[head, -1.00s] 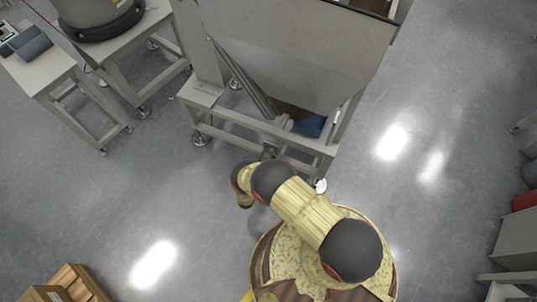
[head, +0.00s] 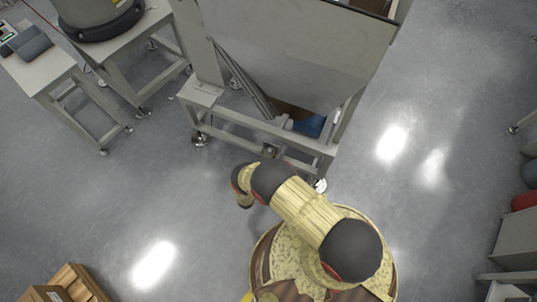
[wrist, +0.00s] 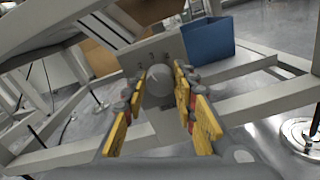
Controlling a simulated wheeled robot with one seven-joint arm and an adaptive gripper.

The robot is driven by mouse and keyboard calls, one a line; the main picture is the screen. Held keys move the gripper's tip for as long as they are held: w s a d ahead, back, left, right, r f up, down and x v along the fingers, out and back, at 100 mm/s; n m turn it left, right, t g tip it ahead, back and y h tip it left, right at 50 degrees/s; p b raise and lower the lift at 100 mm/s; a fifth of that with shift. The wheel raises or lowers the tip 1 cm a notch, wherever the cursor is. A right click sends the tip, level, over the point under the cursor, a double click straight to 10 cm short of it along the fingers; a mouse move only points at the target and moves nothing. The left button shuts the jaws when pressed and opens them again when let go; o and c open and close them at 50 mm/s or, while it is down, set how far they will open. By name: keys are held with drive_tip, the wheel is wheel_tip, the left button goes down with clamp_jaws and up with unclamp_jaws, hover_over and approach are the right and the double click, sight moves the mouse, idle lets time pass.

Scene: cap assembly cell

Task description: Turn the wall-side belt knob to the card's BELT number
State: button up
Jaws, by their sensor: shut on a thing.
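The belt knob (wrist: 159,82) is a round grey knob on a grey plate (wrist: 165,50) with faint number marks above it, too small to read surely. My gripper (wrist: 160,92) has its yellow-padded fingers on either side of the knob and is shut on it. In the head view, my arm reaches to the front frame of the grey machine (head: 295,45), and the knob cannot be made out there. I cannot read the knob's pointer, and I cannot make out the card in either view.
A blue bin (wrist: 208,40) stands behind the plate. Pale frame bars (wrist: 270,92) cross close below and beside my gripper. A table (head: 50,75) stands at the left, and wooden crates (head: 68,284) lie at the lower left.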

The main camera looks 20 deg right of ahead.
drive_tip(key=m, duration=0.5)
drive_tip(key=shift+s, duration=0.1)
drive_tip(key=m, duration=0.5)
drive_tip(key=shift+d+f+m, duration=0.1)
drive_tip(key=shift+m, duration=0.3)
drive_tip(key=o, duration=1.1)
drive_tip(key=shift+o, duration=0.2)
drive_tip(key=v, duration=1.2)
